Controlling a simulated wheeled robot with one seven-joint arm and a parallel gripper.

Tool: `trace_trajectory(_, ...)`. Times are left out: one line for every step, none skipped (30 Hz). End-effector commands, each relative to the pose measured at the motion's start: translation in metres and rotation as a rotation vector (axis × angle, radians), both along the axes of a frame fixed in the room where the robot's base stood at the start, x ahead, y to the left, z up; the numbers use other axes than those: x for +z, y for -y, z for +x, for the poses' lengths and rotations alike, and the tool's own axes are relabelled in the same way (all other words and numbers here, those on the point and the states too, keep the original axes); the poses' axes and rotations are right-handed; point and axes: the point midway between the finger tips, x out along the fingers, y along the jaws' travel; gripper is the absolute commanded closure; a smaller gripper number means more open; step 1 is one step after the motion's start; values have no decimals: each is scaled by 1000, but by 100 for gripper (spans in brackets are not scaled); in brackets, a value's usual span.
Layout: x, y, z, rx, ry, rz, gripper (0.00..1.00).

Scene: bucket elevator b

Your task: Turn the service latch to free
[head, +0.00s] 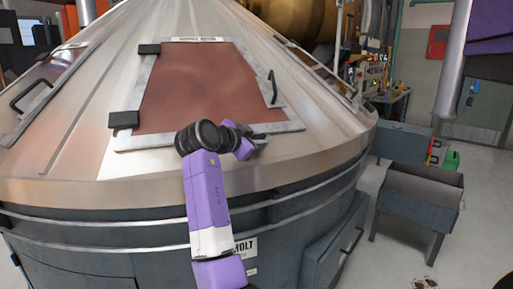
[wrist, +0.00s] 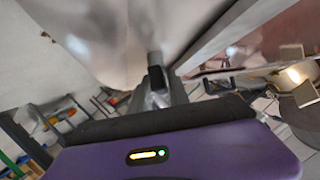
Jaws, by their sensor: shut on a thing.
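The service latch is a small grey piece, seen in the wrist view (wrist: 154,58) at the fingertips. My gripper (wrist: 157,78) is shut on it. In the head view my gripper (head: 257,139) is at the lower right corner of the framed reddish-brown hatch (head: 200,85) on the sloping metal cone. There my wrist and fingers hide most of the latch, so I cannot tell its turn angle. The fingers lie close to the hatch frame (head: 285,127).
A dark bar handle (head: 272,86) stands on the hatch's right side, and dark hinge blocks (head: 124,119) sit on its left. A grey metal bin (head: 420,195) stands on the floor to the right. The floor beyond it is mostly open.

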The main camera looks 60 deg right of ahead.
Motion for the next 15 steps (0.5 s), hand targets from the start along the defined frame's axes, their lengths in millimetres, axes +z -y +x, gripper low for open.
trace_trajectory(-1,0,1,-35,17,22,100)
trace_trajectory(0,0,1,-57,28,33,100)
trace_trajectory(0,0,1,-83,41,48,100)
trace_trajectory(0,0,1,-104,50,59,100)
trace_trajectory(1,0,1,-124,60,68,100)
trace_trajectory(1,0,1,-148,72,82,100)
trace_trajectory(1,1,1,-166,80,90,100)
trace_trajectory(1,0,1,-183,88,99,100)
trace_trajectory(1,1,1,-204,99,110,100)
trace_trajectory(1,1,1,-220,106,119,100)
trace_trajectory(1,1,1,-233,113,125,100)
trace_trajectory(1,1,0,-252,122,134,100)
trace_trajectory(1,1,0,-264,127,141,100)
trace_trajectory(1,1,0,-275,134,146,100)
trace_trajectory(1,1,0,-287,140,154,100)
